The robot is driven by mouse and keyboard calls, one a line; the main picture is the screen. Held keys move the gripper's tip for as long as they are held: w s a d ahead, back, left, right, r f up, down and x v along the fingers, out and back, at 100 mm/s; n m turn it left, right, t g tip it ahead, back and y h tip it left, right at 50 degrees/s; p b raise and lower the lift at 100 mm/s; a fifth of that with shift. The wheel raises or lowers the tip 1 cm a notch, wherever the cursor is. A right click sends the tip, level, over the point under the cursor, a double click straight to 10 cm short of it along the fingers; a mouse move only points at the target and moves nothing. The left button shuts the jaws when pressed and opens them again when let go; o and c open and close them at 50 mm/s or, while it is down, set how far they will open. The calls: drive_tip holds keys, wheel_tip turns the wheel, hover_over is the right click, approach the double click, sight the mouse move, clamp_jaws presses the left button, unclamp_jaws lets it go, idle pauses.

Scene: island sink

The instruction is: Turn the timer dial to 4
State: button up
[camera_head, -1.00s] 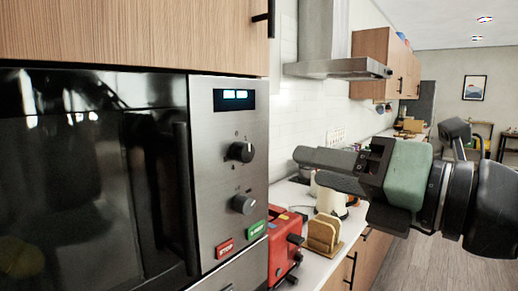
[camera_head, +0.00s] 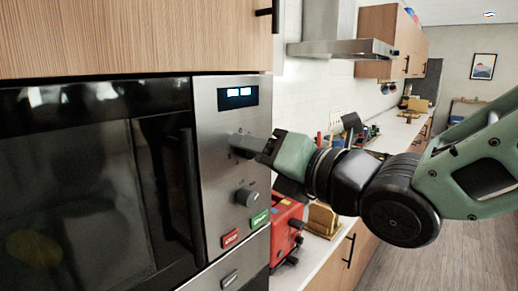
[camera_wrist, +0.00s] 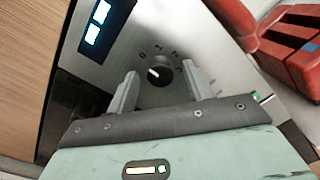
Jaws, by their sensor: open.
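The microwave's steel control panel (camera_head: 222,205) has two round dials and a lit display (camera_head: 238,97). My gripper (camera_wrist: 160,90) is open, with one finger on each side of this dial; contact cannot be told. In the head view my gripper (camera_head: 252,148) is at the panel and hides the upper dial. The lower dial (camera_head: 246,196) is in plain view below it.
A red stop button (camera_head: 229,238) and a green start button (camera_head: 259,220) sit below the dials. The dark microwave door and its handle (camera_head: 190,190) are to the left. A red toaster (camera_head: 285,225) stands on the counter at right.

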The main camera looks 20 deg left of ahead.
drive_tip(key=c, duration=1)
drive_tip(key=shift+o, duration=0.2)
